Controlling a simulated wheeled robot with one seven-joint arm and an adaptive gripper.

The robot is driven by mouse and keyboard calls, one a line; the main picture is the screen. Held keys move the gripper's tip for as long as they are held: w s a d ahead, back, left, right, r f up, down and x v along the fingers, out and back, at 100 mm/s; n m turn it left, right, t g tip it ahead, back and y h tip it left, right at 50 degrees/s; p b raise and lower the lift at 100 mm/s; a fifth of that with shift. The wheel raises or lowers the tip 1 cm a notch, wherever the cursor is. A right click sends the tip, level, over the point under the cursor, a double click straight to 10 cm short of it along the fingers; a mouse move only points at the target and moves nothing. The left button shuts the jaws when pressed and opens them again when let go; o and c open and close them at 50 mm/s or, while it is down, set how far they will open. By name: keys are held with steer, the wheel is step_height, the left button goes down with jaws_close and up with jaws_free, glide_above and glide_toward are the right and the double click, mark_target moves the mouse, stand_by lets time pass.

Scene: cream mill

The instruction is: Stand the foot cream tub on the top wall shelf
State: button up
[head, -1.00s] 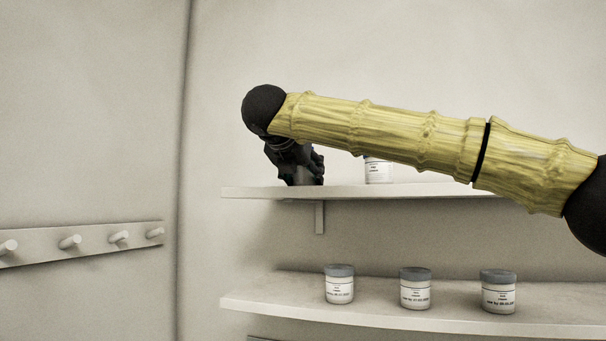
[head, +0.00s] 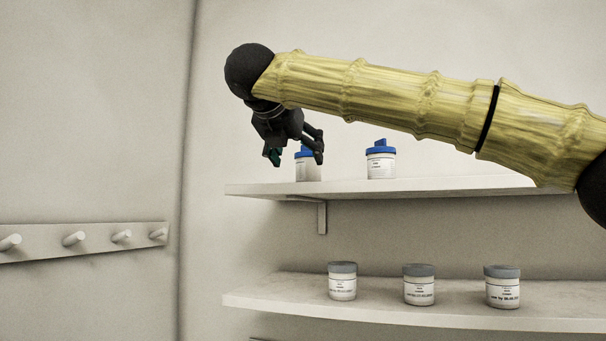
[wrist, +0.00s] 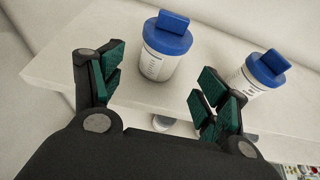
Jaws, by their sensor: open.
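A white tub with a blue lid (head: 308,173) stands upright near the left end of the top wall shelf (head: 262,188). Its label is too small to read. My gripper (head: 295,158) is open above and in front of it, with its fingers partly hiding the lid in the head view. In the wrist view the same tub (wrist: 162,66) stands on the shelf (wrist: 75,62) beyond the gap between my spread fingers (wrist: 157,88), and nothing is held.
A second blue-lidded tub (head: 381,164) stands to the right on the top shelf, close to my right finger in the wrist view (wrist: 262,75). Three grey-lidded tubs, one at the left (head: 342,284), stand on the lower shelf (head: 275,303). A peg rail (head: 95,240) is at left.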

steer(key=shift+b+v, duration=0.8)
steer(key=shift+v, duration=1.7)
